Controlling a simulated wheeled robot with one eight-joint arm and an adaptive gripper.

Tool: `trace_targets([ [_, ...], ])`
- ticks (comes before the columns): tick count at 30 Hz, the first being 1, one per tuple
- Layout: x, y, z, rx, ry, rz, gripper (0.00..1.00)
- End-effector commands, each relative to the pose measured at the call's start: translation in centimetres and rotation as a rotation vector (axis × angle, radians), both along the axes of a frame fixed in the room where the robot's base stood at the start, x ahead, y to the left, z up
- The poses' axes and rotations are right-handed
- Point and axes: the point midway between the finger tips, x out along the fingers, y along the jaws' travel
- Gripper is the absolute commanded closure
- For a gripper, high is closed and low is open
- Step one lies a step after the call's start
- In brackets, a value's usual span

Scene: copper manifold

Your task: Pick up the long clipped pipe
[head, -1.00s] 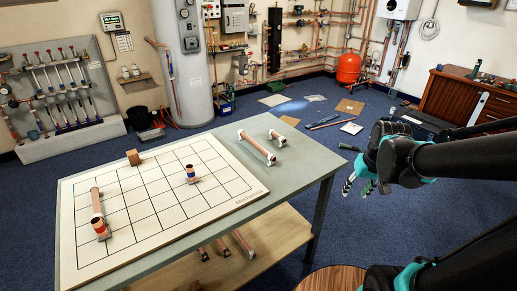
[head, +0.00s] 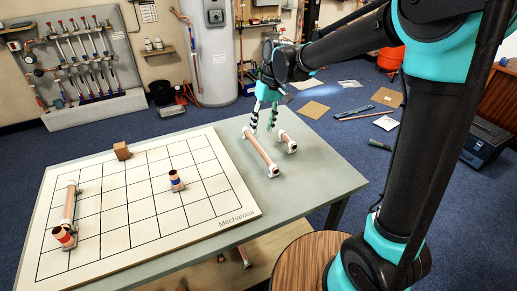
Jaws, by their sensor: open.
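The long clipped pipe (head: 259,151) is copper with white clips near its ends. It lies on the grey table to the right of the white board. My gripper (head: 262,127) points down at the far end of this pipe, with its fingers apart and nothing between them. The left fingertip overlaps the pipe's far end in the picture. The right fingertip is between it and a shorter clipped pipe (head: 287,140). I cannot tell whether the fingers touch either pipe or how high they are.
The gridded white board (head: 130,225) fills the left of the table (head: 325,165). On it are another copper pipe (head: 70,204), a banded pipe piece (head: 64,237) and a short upright piece (head: 176,181). A brown block (head: 122,150) stands at its back edge. A round wooden stool (head: 300,258) stands in front.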

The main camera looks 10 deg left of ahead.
Motion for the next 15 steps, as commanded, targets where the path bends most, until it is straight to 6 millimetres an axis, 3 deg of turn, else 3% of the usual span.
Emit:
trace_targets([
  [6, -0.4, 0.6, -3.7, 0.0, 0.0, -0.001, 0.58],
  [15, -0.6, 0.7, -5.8, 0.0, 0.0, -0.002, 0.58],
])
